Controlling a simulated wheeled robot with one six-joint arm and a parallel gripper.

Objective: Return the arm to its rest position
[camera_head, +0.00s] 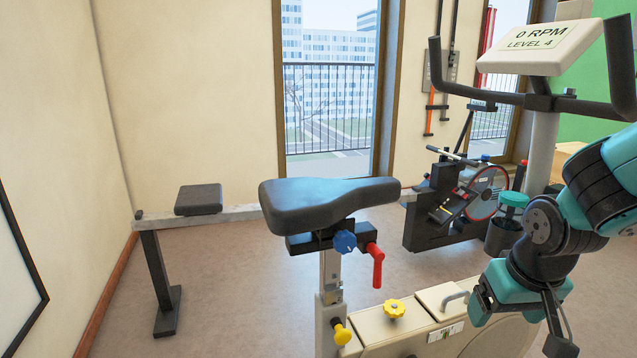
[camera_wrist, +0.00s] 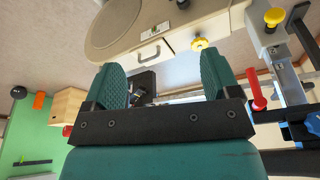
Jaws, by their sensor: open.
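My arm (camera_head: 588,195) is teal and black, enters the head view from the right edge and bends down beside the exercise bike. In the wrist view, my gripper (camera_wrist: 163,72) shows two teal fingers spread wide apart, with nothing held between them. The bike's beige housing (camera_wrist: 113,22), with a handled box (camera_wrist: 148,52) and a yellow knob (camera_wrist: 199,44), lies beyond the fingers. The fingertips are not clearly seen in the head view, so their distance from the bike is hard to tell.
The bike has a black saddle (camera_head: 325,203), a red lever (camera_head: 376,265), a beige base (camera_head: 430,330) and a console (camera_head: 540,45) reading 0 RPM, level 4. A handlebar (camera_head: 500,96) is near my arm. A rowing machine (camera_head: 198,200) stands behind. The floor at left is clear.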

